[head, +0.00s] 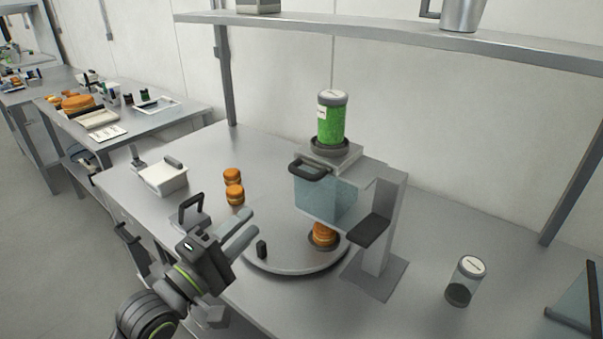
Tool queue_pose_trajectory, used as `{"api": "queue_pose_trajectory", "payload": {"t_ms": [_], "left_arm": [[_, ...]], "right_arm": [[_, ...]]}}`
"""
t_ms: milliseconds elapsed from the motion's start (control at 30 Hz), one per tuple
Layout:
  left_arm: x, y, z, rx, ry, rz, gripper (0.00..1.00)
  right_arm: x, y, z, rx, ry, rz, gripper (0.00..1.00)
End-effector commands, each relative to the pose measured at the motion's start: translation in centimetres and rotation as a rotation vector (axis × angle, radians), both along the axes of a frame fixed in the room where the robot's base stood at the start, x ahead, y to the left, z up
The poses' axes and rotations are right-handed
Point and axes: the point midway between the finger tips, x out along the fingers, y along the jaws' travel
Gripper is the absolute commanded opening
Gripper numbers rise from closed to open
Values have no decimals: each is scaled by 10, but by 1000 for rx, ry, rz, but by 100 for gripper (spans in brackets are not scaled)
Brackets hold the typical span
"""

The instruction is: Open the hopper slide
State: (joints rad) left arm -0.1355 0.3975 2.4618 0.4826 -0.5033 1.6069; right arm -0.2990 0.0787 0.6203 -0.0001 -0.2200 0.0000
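The hopper (325,195) is a translucent bluish box on a grey metal stand, right of centre. A black loop handle (311,168) sticks out at its upper left; I cannot tell how far the slide is drawn. A jar of green filling (331,122) stands upright in a dark ring on top of the hopper. My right gripper is out of view.
A round turntable (285,268) under the hopper bears an orange-brown filled round (324,236) and a small black peg (261,249). A white box (162,178) is at left, a lidded jar (465,281) at right. A shelf (390,35) hangs above.

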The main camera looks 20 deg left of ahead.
Motion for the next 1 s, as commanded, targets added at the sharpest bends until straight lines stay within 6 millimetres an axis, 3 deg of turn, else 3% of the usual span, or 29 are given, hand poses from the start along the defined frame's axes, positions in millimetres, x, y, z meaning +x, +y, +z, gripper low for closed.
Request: {"api": "queue_pose_trajectory", "payload": {"t_ms": [267, 700, 1000], "left_arm": [[40, -14, 9, -3, -2, 2, 33], [122, -44, 24, 0, 2, 2, 33], [152, -55, 28, 3, 2, 2, 33]], "right_arm": [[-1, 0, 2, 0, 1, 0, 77], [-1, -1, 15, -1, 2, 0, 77], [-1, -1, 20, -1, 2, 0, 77]]}}
